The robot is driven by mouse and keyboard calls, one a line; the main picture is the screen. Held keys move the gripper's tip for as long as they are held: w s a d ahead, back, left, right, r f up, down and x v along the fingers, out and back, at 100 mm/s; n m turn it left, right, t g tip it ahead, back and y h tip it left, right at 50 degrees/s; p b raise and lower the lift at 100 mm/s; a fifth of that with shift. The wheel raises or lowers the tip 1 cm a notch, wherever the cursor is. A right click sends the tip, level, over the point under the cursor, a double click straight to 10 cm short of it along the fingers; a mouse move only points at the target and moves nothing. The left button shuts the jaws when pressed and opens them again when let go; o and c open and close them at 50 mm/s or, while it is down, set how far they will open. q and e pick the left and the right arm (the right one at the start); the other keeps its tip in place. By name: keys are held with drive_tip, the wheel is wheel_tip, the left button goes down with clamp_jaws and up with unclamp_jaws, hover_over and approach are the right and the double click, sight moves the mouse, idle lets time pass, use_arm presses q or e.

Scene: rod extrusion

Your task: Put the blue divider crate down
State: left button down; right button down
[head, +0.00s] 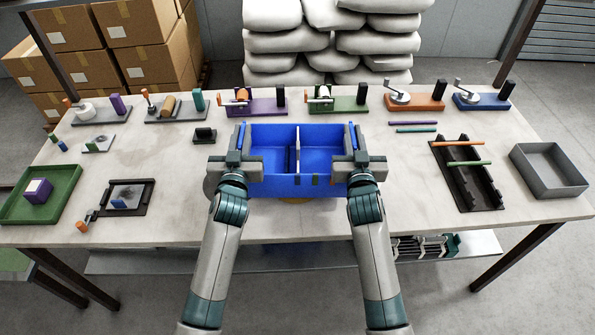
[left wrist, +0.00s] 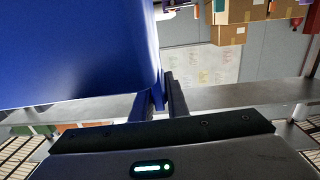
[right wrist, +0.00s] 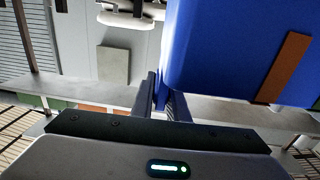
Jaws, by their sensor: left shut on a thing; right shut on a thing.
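The blue divider crate (head: 322,180) is at the front middle of the table in the head view, with a divider between two compartments. It looks level; whether its bottom touches the table is hidden. My left gripper (head: 238,158) is shut on the crate's left side, and my right gripper (head: 352,158) is shut on its right side. The crate's blue wall fills much of the left wrist view (left wrist: 75,50). In the right wrist view its wall (right wrist: 225,50) carries a brown strip.
The table (head: 410,215) has free room right of the crate. A black rack (head: 480,195) with rods and a grey tray (head: 549,188) are at the right. A green tray (head: 65,205) is at the far left. Several coloured fixtures, including a purple one (head: 262,108), line the back.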

idle(0.3)
